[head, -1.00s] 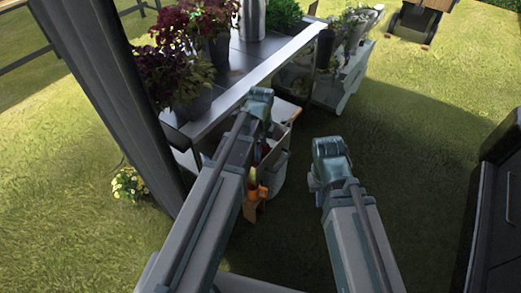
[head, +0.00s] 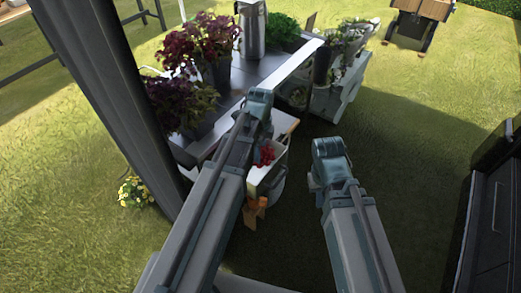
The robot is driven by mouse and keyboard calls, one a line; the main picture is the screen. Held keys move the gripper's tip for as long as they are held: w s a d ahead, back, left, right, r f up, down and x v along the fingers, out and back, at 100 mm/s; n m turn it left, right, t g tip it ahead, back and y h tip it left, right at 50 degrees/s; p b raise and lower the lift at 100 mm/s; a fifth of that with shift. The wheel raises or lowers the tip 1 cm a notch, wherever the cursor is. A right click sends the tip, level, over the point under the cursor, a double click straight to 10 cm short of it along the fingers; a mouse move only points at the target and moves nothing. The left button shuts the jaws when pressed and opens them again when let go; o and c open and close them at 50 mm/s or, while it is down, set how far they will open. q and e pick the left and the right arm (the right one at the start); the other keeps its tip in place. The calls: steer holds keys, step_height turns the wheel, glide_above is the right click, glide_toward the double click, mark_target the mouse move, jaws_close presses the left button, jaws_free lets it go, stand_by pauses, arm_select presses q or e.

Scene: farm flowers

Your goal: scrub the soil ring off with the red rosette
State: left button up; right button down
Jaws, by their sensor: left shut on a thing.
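My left arm reaches in from below, its wrist by my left gripper (head: 260,105) over the near edge of the table. The fingers are mostly hidden by my own arm. A small red cluster, which looks like the red rosette (head: 266,156), shows just below that wrist, against a pale box; its contact with the fingers is hidden. My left gripper is shut on it. My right gripper (head: 318,182) is at the end of the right arm, over the grass to the right of the box; its fingers cannot be made out. I cannot make out a soil ring.
Dark-red potted plants (head: 205,40) and a metal can (head: 251,28) stand on the grey table (head: 240,85). The pale box (head: 262,178) stands beside it, with an orange-brown object (head: 255,213) below. A dark cabinet (head: 492,215) is at right. Grass between is clear.

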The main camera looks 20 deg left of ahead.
arm_select(q)
steer(key=o, duration=0.6)
steer(key=c, duration=0.5)
step_height(320, 180, up, 7)
steer(key=p, duration=0.7)
steer(key=shift+r, duration=0.1)
step_height(320, 180, down, 3)
steer(key=shift+r+b, duration=0.1)
steer(key=shift+b, duration=1.15)
steer(key=shift+r, duration=0.1)
steer(key=shift+w+a, duration=0.1)
